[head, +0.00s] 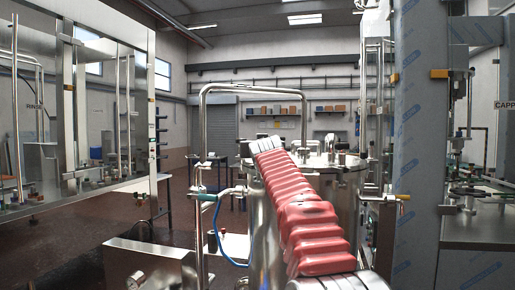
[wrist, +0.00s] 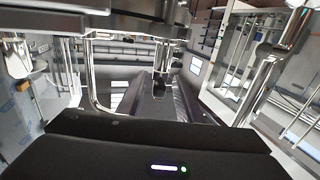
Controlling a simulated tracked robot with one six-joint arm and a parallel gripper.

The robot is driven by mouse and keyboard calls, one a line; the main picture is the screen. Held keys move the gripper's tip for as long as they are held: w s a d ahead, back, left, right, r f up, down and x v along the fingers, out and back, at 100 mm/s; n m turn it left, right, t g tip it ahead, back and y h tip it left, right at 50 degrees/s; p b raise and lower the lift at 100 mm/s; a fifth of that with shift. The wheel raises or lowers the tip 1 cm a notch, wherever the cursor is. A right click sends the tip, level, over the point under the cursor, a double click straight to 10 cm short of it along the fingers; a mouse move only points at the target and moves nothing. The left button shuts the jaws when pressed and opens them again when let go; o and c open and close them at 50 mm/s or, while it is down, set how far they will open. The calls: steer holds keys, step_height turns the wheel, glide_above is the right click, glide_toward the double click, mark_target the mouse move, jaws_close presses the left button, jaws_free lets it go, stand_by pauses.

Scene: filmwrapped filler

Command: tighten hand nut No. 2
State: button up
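A steel tank (head: 345,190) stands ahead in the head view, with several fittings on its lid. One upright fitting (head: 331,146) may be a hand nut; no number can be read, so I cannot tell which is No. 2. My arm, in a red ribbed cover, reaches toward the lid and hides part of it. My gripper is hidden in the head view. In the wrist view its dark body (wrist: 160,145) fills the bottom, below a bright steel part with a dark-ended stud (wrist: 160,82). Whether the fingers are apart or touch the stud is unclear.
A bent steel pipe (head: 201,120) rises left of and behind the lid. A valve with a blue hose (head: 214,225) is at the tank's left. A film-wrapped column (head: 418,150) stands close on the right, and a glazed machine frame (head: 70,110) on the left.

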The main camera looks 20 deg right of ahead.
jaws_close()
steer(key=shift+w+a+f+m+g+h, duration=0.2)
steer(key=shift+f+m+g+h, duration=0.15)
steer(key=shift+h, duration=0.15)
steer(key=shift+m+g+h, duration=0.25)
steer(key=shift+m+h, duration=0.2)
steer(key=shift+h, duration=0.15)
steer(key=shift+a+m+h, duration=0.1)
steer(key=shift+m+h, duration=0.2)
steer(key=shift+h, duration=0.1)
steer(key=shift+w+a+r+m+g+h, duration=0.1)
steer(key=shift+r+m+g+h, duration=0.1)
steer(key=shift+m+g+h, duration=1.1)
steer(key=shift+h, duration=0.4)
steer(key=shift+o, duration=0.4)
jaws_free()
steer(key=shift+r, duration=0.1)
